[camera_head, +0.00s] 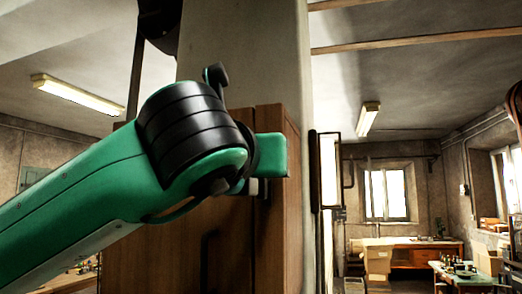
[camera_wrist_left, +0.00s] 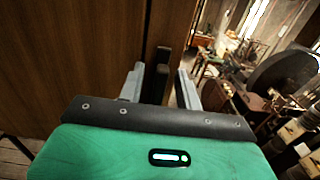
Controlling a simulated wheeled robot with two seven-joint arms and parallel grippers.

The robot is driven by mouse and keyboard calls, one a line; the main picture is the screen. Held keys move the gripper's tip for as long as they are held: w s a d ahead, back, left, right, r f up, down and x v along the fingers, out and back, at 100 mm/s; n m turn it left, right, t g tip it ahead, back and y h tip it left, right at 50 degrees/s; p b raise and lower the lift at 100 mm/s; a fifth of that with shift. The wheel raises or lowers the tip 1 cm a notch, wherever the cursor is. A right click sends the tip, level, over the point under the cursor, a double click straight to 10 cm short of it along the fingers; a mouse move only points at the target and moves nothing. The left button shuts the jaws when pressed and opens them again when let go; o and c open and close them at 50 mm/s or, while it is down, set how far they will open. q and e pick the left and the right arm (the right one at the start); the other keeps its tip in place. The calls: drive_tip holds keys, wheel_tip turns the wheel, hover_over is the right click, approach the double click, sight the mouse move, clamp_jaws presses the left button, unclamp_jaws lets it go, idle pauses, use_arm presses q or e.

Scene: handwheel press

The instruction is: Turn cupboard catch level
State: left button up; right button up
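The brown wooden cupboard (camera_head: 150,262) stands upright behind my left arm, and its doors fill the left of the wrist view (camera_wrist_left: 70,50). A dark, narrow piece that looks like the catch (camera_wrist_left: 161,78) stands roughly upright in the wrist view, near the door edge. My left gripper (camera_wrist_left: 160,86) has its two pale fingers apart, one on each side of this dark piece. I cannot tell whether they touch it. In the head view the left gripper (camera_head: 252,187) is at the cupboard front, and its wrist hides the catch. My right gripper is not in view.
A dark vertical handle (camera_head: 207,262) is on the cupboard front below my arm. A pale column (camera_head: 250,55) rises behind the cupboard. Benches and boxes (camera_head: 410,255) stand far back at the right.

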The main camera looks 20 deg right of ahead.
use_arm(q)
drive_tip(key=shift+w+d, duration=0.25)
drive_tip(key=shift+w, duration=0.1)
clamp_jaws()
drive_tip(key=shift+f+m+b, duration=0.15)
drive_tip(key=shift+m+b, duration=0.15)
drive_tip(key=shift+b, duration=0.25)
drive_tip(key=shift+s+d+f+m+b, duration=0.15)
drive_tip(key=shift+d+f+m+b, duration=0.1)
drive_tip(key=shift+m+b, duration=2.15)
drive_tip(key=shift+s+d+f+m+b, duration=0.25)
drive_tip(key=shift+m+b, duration=1.2)
drive_tip(key=shift+m, duration=1.9)
drive_tip(key=shift+s+d+f+m+b, duration=0.1)
drive_tip(key=shift+d+f+m+b, duration=0.15)
drive_tip(key=shift+m+b, duration=2.15)
drive_tip(key=shift+m+p, duration=0.45)
drive_tip(key=shift+m, duration=0.2)
unclamp_jaws()
